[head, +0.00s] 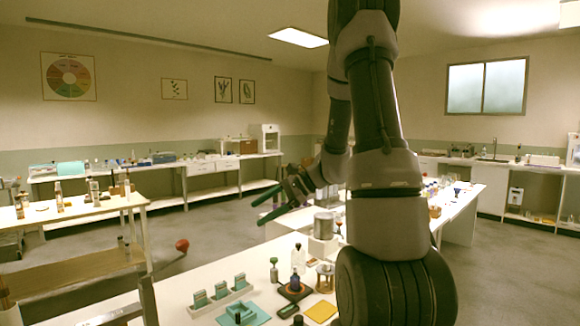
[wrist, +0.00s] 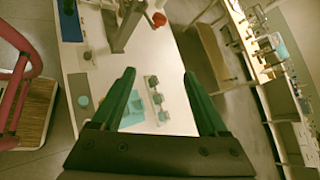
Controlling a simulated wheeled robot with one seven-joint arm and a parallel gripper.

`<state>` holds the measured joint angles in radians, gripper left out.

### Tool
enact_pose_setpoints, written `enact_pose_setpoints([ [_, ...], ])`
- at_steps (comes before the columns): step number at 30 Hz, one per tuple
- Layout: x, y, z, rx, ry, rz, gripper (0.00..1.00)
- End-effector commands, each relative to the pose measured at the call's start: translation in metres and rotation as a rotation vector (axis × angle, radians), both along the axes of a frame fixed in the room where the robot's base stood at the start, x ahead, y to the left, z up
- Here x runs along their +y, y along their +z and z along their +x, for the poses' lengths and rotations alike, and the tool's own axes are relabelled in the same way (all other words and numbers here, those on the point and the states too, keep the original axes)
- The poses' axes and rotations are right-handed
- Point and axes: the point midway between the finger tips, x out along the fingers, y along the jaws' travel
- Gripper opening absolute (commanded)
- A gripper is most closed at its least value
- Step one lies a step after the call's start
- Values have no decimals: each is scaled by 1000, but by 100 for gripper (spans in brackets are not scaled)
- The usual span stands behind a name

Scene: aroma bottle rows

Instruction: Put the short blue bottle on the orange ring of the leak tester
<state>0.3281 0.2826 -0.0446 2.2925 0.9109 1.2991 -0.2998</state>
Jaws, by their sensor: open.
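A small dark blue bottle (head: 294,281) stands upright near the front of the white table in the head view. It stands on a dark square base (head: 286,297); an orange-brown edge shows around its foot, but whether this is the tester's orange ring is too small to tell. A small stand with a brownish round top (head: 326,270) is just right of it. My gripper (head: 257,212) is open and empty, raised above and left of the bottle, apart from it. In the wrist view its green fingers (wrist: 159,74) are spread over the table; I cannot make out the blue bottle there.
A teal tray (head: 243,316), a rack of teal-grey blocks (head: 221,294), a yellow pad (head: 320,312), a clear bottle (head: 298,258) and a metal pot (head: 324,225) crowd the white table. A wooden side table with bottles (head: 75,208) is at left. My arm hides part of the table.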

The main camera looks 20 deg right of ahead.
Motion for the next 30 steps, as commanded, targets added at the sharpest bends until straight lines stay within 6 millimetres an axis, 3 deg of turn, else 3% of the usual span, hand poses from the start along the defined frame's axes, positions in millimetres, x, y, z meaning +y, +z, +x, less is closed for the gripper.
enact_pose_setpoints([
  [1, 11, 19, -15, -42, 66, -67, 77],
  [6, 31, 59, -70, -163, 262, -307, 77],
  [15, 28, 114, -153, -445, 494, -770, 77],
  [21, 14, 141, -186, -621, 552, -1021, 77],
  [30, 6, 154, -200, -704, 565, -1136, 77],
])
